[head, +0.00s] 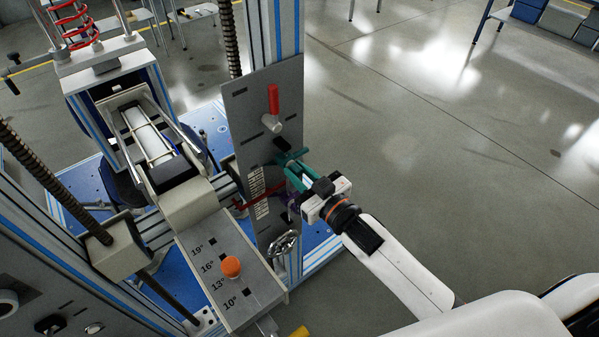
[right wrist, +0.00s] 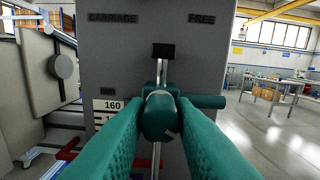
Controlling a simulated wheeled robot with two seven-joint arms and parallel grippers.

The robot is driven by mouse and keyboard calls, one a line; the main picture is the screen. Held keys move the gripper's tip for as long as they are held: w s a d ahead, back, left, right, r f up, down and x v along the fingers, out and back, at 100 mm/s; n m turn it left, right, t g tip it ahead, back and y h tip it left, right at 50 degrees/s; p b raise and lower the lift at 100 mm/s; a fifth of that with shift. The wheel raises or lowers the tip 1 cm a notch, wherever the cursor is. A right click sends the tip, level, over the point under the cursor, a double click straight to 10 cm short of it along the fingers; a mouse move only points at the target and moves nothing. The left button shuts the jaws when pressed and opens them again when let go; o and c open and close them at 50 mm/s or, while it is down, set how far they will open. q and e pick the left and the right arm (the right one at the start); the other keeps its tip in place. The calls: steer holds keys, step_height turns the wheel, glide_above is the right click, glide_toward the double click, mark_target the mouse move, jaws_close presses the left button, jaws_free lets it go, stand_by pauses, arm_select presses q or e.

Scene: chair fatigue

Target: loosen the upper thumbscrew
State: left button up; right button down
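The upper thumbscrew is a dark teal knob (right wrist: 160,116) with a crossbar out to the right, on a grey upright plate; in the head view its teal end (head: 291,157) shows just beyond my right fingertips. My right gripper (head: 297,172) reaches it from the right. In the right wrist view the two teal fingers (right wrist: 160,112) stand on either side of the knob. I see no clear gap beside it, but cannot tell whether they press on it. A shiny vertical rod or slot runs behind the knob. My left gripper is not in view.
The grey plate (right wrist: 125,50) reads "CARRIAGE" and "FREE", with a scale marked 160. A red lever (head: 273,99) sits above the thumbscrew. A metal handwheel (head: 284,243) is below, and an orange knob (head: 231,267) is on the angle-marked panel. Open floor lies to the right.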

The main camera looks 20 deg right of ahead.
steer(key=shift+n, duration=0.3)
steer(key=n+p, duration=0.1)
steer(key=n, duration=0.3)
steer(key=shift+n, duration=0.3)
steer(key=n+p, duration=0.1)
steer(key=n, duration=0.5)
steer(key=shift+d, duration=0.1)
steer(key=n, duration=0.6)
steer(key=shift+n+p, duration=0.3)
steer(key=n, duration=0.5)
steer(key=shift+r+n, duration=0.1)
steer(key=shift+n, duration=0.6)
steer(key=c, duration=1.2)
jaws_free()
